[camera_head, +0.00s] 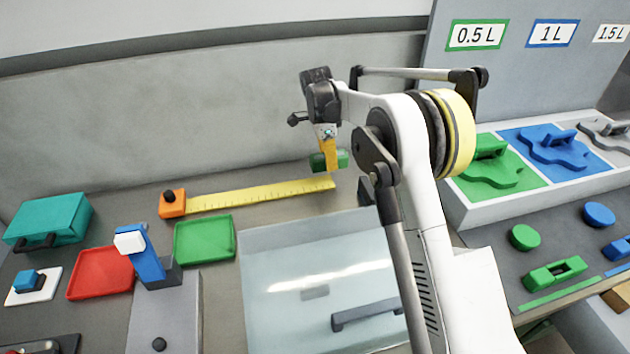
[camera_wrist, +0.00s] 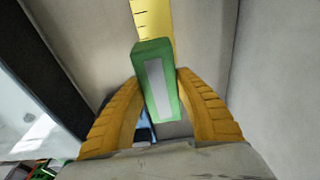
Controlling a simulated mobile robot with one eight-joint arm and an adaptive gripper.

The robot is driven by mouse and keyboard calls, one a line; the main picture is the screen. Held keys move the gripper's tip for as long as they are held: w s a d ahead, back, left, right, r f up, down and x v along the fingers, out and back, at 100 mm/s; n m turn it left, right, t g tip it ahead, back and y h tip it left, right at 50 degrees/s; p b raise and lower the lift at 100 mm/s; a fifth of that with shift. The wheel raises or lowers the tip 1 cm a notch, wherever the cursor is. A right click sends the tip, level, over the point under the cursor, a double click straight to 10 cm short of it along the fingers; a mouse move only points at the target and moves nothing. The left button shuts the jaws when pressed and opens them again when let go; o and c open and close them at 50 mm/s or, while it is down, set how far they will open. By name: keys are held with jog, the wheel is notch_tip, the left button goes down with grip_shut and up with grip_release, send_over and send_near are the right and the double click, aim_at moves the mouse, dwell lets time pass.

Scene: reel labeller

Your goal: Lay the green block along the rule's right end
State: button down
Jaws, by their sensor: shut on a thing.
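The green block (camera_wrist: 155,82) is between the two yellow fingers of my gripper (camera_wrist: 161,95) in the wrist view, with a pale strip along its face. My gripper is shut on it. In the head view the green block (camera_head: 342,159) shows beside the fingers of my gripper (camera_head: 330,160), near the rule's right end. The yellow rule (camera_head: 262,195) lies along the back of the bench, with an orange block and dark knob at its left end. The rule (camera_wrist: 154,18) also shows beyond the block in the wrist view. I cannot tell the exact gap between block and rule.
A green tray (camera_head: 204,239) and a red tray (camera_head: 101,273) lie in front of the rule. A clear panel with a dark handle (camera_head: 367,314) covers the middle. The grey back wall (camera_head: 200,110) stands close behind the rule. Coloured stations (camera_head: 555,151) stand at right.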

aim_at(317, 183)
jog(key=a+f, duration=0.1)
jog(key=a+f+b, duration=0.1)
jog(key=a, duration=0.1)
jog(key=shift+s+a+f, duration=0.15)
jog(key=shift+s+a, duration=0.05)
jog(key=shift+a, duration=0.1)
notch_tip(317, 183, down, 4)
jog(key=shift+w+a+f+b, duration=0.1)
jog(key=shift+b, duration=0.75)
jog(key=c, duration=1)
grip_release()
jog(key=shift+o, duration=0.2)
jog(key=r+p, duration=0.1)
jog(key=r, duration=0.3)
jog(key=a+r+p, duration=0.1)
jog(key=r, duration=0.3)
jog(key=r+p, duration=0.2)
jog(key=r, duration=0.2)
jog(key=shift+s+a+r, duration=0.15)
jog(key=shift+s+a, duration=0.1)
jog(key=shift+a, duration=0.1)
